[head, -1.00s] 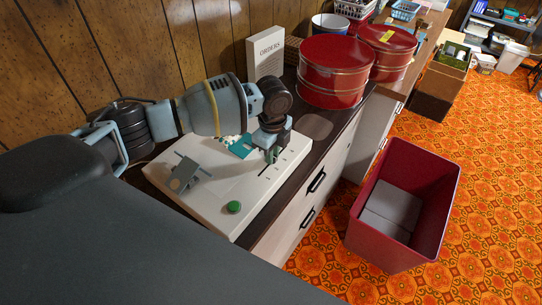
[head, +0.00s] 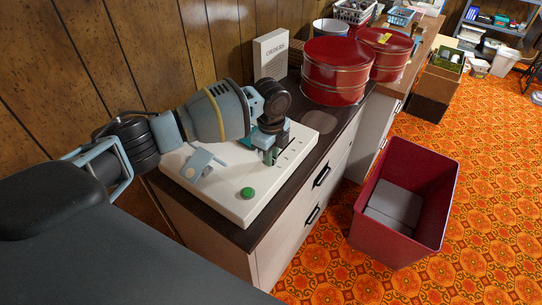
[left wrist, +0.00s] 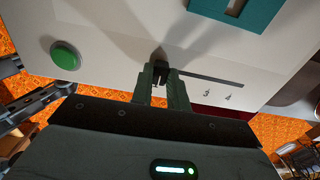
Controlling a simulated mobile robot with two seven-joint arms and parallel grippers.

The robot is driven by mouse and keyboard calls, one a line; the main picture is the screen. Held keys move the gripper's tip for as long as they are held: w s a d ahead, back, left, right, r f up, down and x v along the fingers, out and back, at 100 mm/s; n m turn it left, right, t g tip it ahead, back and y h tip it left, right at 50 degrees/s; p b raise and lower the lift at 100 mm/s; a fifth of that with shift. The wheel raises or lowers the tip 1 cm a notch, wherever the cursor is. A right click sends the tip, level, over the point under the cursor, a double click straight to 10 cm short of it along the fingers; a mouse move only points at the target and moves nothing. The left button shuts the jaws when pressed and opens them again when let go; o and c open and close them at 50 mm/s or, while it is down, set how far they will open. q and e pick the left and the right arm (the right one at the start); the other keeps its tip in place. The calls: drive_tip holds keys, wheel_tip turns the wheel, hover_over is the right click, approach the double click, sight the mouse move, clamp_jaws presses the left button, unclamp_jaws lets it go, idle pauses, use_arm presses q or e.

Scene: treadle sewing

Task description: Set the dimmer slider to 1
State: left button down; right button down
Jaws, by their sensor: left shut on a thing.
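The cream control panel (head: 225,200) lies on the dark cabinet top. My left gripper (head: 270,158) is over the panel's slider, pointing down. In the left wrist view my left gripper (left wrist: 159,82) is shut on the dark slider knob (left wrist: 160,56), at the left visible end of the slider slot (left wrist: 215,79). The marks 3 and 4 (left wrist: 228,97) show beside the slot to the right of the knob. The lower marks are hidden by the gripper, so the exact setting cannot be read. My right gripper is not in view.
A green button (head: 248,193) and a grey lever (head: 203,160) are on the panel. A teal plate (left wrist: 235,12) lies beyond the slot. Red round tins (head: 334,72) and an ORDERS box (head: 271,55) stand behind. A red bin (head: 405,205) is on the floor.

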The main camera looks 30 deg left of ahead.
use_arm(q)
drive_tip(key=shift+s+f, duration=0.1)
drive_tip(key=shift+s, duration=0.1)
drive_tip(key=c, duration=1.7)
unclamp_jaws()
drive_tip(key=o, duration=0.3)
drive_tip(key=shift+s, duration=0.15)
drive_tip(key=shift+o, duration=0.2)
drive_tip(key=shift+r, duration=0.5)
wheel_tip(320, 180, up, 7)
